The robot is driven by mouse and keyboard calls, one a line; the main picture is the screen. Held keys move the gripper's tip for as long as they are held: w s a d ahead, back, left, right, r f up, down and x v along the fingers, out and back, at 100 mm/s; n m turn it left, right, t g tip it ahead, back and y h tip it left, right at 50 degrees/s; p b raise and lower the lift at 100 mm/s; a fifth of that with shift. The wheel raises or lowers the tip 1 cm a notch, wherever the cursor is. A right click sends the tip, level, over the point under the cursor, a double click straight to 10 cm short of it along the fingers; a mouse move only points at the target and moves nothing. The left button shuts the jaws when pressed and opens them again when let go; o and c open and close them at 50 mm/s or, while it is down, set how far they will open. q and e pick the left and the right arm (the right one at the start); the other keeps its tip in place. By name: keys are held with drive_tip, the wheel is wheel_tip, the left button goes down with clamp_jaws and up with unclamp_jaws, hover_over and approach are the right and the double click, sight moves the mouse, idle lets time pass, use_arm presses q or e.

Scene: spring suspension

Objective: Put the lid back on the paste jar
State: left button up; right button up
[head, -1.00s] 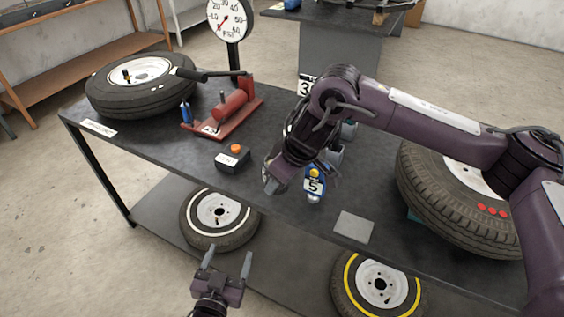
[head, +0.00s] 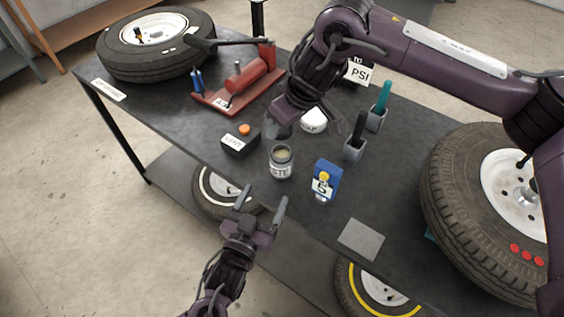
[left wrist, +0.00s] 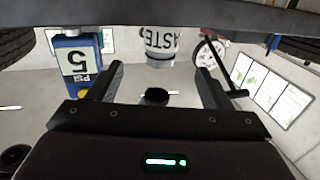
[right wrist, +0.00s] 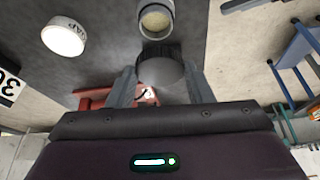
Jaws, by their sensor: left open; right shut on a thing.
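The paste jar (head: 281,162) stands open and upright near the table's front edge, pale paste showing in its mouth. It also shows in the left wrist view (left wrist: 160,42) and the right wrist view (right wrist: 155,20). My right gripper (head: 281,119) is shut on the dark round lid (right wrist: 162,68), behind the jar in the head view. The lid is apart from the jar. My left gripper (head: 261,203) is open and empty, in front of the jar near the table edge; its fingers show apart in the left wrist view (left wrist: 161,74).
A blue box marked 5 (head: 325,181) stands right of the jar. A black box with an orange top (head: 240,142) stands left. A white round tub (head: 313,120) and grey holders (head: 354,149) are behind. A grey pad (head: 361,239) lies at the front right.

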sight(278, 170)
use_arm(q)
drive_tip(key=x, duration=1.1)
use_arm(e)
drive_tip(key=shift+w+d+f, duration=0.1)
drive_tip(key=shift+w+d, duration=0.05)
drive_tip(key=shift+w, duration=0.05)
use_arm(q)
drive_tip(key=shift+w+d, duration=0.25)
drive_tip(key=shift+w, duration=0.25)
drive_tip(key=c, duration=1.3)
drive_tip(key=shift+c, duration=0.3)
use_arm(e)
drive_tip(key=shift+s+d+f, duration=0.1)
drive_tip(key=shift+f, duration=2.3)
drive_tip(key=shift+f, duration=0.1)
drive_tip(key=shift+f, duration=0.8)
drive_tip(key=shift+f, duration=0.55)
